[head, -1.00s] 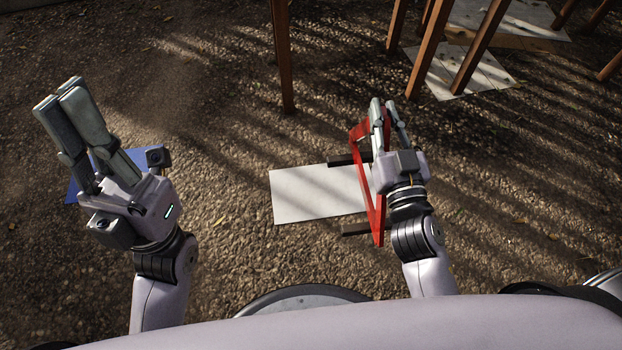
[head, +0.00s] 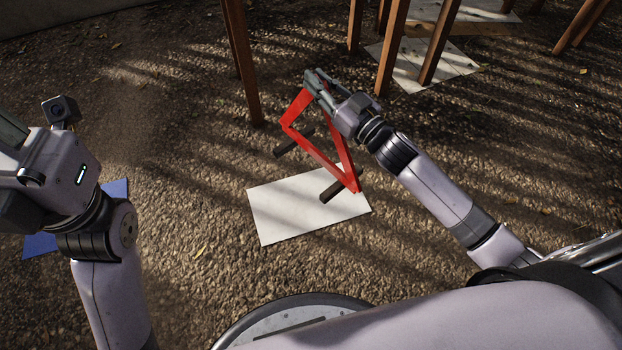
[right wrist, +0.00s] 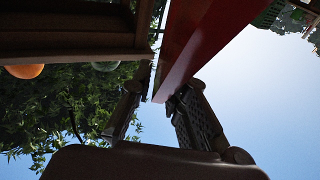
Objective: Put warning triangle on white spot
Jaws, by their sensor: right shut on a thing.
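The red warning triangle (head: 318,152) has dark feet and shows in the head view above the far part of the white spot (head: 308,209), a pale rectangle on the gravel. My right gripper (head: 312,80) is shut on the triangle's upper corner. The triangle's red side also shows between the fingers in the right wrist view (right wrist: 190,45). I cannot tell whether its feet touch the ground. My left gripper is mostly cut off at the left edge of the head view, with its fingertips out of frame.
A blue sheet (head: 42,243) lies on the ground at the left, partly behind my left arm. Wooden legs (head: 240,60) stand beyond the triangle, with more at the upper right. Pale slabs (head: 425,65) lie among them. Gravel between the blue sheet and white spot is clear.

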